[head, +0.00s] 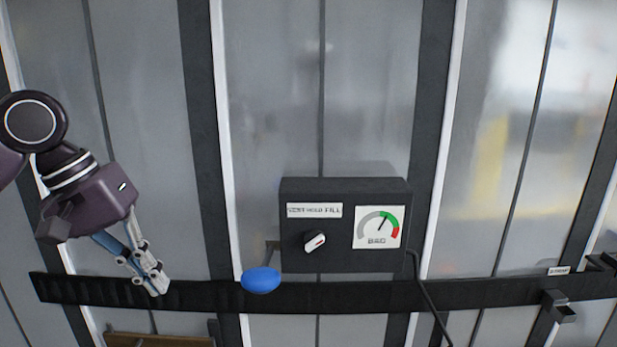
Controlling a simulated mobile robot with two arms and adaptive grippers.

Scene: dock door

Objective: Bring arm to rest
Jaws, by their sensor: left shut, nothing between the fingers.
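My left arm comes in from the left in the head view. Its gripper (157,284) points down and to the right, in front of the left part of a dark horizontal rail. The fingers are together with nothing between them. The gripper is apart from the blue oval knob (261,280), which is to its right. A black control box (343,190) is farther right, with a white selector switch (314,242) and a gauge (378,228). The gauge needle points into the green zone. My right gripper is not in view.
The dark rail (480,292) runs across the metal panels. A black cable (430,300) hangs from the box's right side. A small black bracket (560,305) is on the rail at the right. A brown wooden piece (160,340) shows at the lower left.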

